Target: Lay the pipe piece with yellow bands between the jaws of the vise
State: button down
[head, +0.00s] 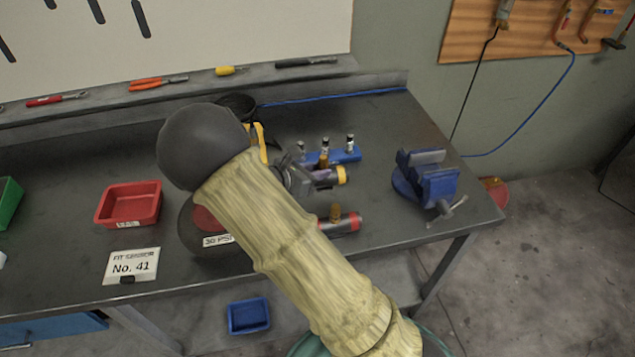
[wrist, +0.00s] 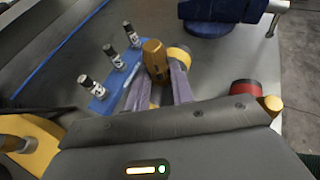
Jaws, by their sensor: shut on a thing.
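The pipe piece with yellow bands (head: 341,175) is a dark pipe with a brass fitting standing up from it. In the wrist view its yellow band (wrist: 181,54) and brass fitting (wrist: 154,57) show between and just beyond the fingers. My gripper (head: 309,178) is shut on this piece; the fingers (wrist: 157,84) stand on either side of it in the wrist view. Part of the piece is hidden by my gripper. The blue vise (head: 438,186) stands at the right end of the bench, apart from the piece. Its base shows at the top of the wrist view (wrist: 208,27).
A red-banded pipe piece (head: 349,223) lies on the bench near my gripper. A blue holder (head: 347,156) with small bottles stands behind. A red bin (head: 128,204) and a sign (head: 131,266) are at left. The bench top between the piece and vise looks clear.

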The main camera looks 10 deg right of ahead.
jog(key=shift+f, duration=0.15)
jog(key=shift+f, duration=2)
jog(key=shift+f, duration=0.2)
jog(key=c, duration=1.2)
grip_release()
jog(key=shift+r, duration=0.1)
jog(key=shift+r, duration=0.15)
jog(key=b+v, duration=0.1)
jog(key=v, duration=1.1)
